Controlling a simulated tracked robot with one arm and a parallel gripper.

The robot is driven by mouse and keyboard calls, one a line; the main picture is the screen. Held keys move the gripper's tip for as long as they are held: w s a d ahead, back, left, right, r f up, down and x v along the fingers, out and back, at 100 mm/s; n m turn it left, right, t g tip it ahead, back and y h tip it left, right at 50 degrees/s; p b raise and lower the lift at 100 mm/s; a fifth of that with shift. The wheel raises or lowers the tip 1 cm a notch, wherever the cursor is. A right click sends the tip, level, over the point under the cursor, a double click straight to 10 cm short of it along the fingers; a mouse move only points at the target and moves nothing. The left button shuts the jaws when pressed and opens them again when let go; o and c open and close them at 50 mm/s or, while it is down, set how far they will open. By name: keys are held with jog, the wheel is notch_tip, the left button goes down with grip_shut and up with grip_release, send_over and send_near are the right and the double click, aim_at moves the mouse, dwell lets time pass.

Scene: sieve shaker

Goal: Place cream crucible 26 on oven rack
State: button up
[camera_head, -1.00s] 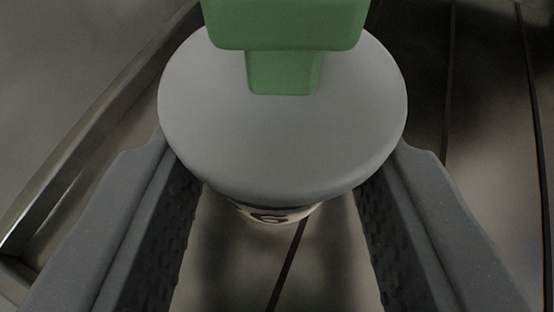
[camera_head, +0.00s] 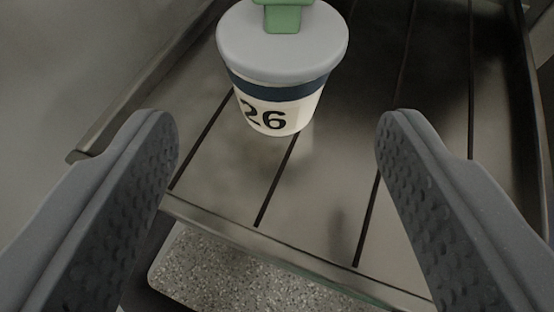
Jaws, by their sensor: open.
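Cream crucible 26 (camera_head: 277,109) stands upright on the slotted metal oven rack (camera_head: 218,180), towards the top middle of the view. It has a dark blue band, a black "26", and a grey lid (camera_head: 268,58) with a green knob (camera_head: 283,18) cut off by the top edge. My gripper (camera_head: 277,125) is open and empty. Its two dark grey, studded fingers are wide apart, and the crucible is beyond their tips, touching neither.
The rack has a raised rim on the left and a front edge (camera_head: 300,258) below the crucible. Under that edge is a speckled grey surface (camera_head: 215,268). A plain grey wall (camera_head: 80,60) is at the left. The rack right of the crucible is clear.

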jog(key=v, duration=0.6)
jog(key=shift+r, duration=0.1)
notch_tip(320, 180, up, 21)
jog(key=s+d+t, duration=0.1)
jog(key=s+d, duration=0.1)
jog(key=s, duration=0.1)
jog(key=s+d+r, duration=0.1)
jog(key=s+r, duration=0.3)
jog(key=r, duration=0.4)
jog(key=s+d+r+t+h, duration=0.1)
jog(key=s+d+r, duration=0.1)
jog(key=s+r, duration=0.3)
notch_tip(320, 180, up, 3)
jog(key=shift+s+f+m, duration=0.1)
jog(key=shift+s+m, duration=0.2)
jog(key=shift+m, duration=0.1)
jog(key=shift+d+f+b, duration=0.1)
jog(key=shift+b, duration=0.2)
notch_tip(320, 180, down, 2)
jog(key=shift+f+b, duration=0.1)
jog(key=shift+b, duration=0.9)
